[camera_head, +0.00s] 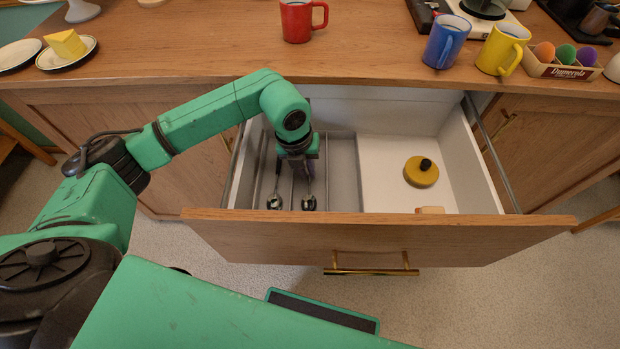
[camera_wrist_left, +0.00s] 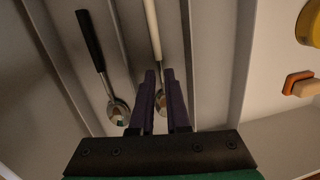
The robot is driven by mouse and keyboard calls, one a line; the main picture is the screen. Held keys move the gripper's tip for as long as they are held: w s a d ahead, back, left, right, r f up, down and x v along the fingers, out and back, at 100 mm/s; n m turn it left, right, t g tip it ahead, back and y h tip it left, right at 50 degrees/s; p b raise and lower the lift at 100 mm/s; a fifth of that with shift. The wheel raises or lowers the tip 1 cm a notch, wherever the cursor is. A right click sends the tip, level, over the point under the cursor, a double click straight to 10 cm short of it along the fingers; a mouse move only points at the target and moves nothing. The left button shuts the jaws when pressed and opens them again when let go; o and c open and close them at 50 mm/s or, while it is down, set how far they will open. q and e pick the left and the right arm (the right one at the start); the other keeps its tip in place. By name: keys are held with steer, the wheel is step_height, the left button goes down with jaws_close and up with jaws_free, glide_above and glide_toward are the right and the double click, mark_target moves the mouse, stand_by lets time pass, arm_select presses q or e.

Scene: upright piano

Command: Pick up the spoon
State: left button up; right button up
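Two spoons lie side by side in the cutlery tray (camera_head: 345,185) of the open drawer. One spoon has a black handle (camera_wrist_left: 90,40), with its bowl (camera_head: 274,203) toward the drawer front. The other spoon has a white handle (camera_wrist_left: 153,30), and its bowl (camera_head: 309,203) also points to the front. My left gripper (camera_head: 307,178) points down into the drawer over the white-handled spoon. In the left wrist view its two purple fingers (camera_wrist_left: 161,74) are apart, with this spoon's neck seen between them. Contact cannot be told. My right gripper is not in view.
The drawer (camera_head: 380,236) has side walls and tray dividers near the gripper. Its right part holds a yellow round item with a black knob (camera_head: 421,172) and a small orange-and-tan item (camera_wrist_left: 299,85). Above, the counter (camera_head: 190,45) carries a red mug (camera_head: 297,20) and other items.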

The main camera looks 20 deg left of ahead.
mark_target(310, 180)
arm_select(q)
step_height(310, 180, down, 3)
steer(key=shift+w+d+r, duration=0.15)
steer(key=shift+r, duration=0.05)
jaws_close()
steer(key=shift+r, duration=0.1)
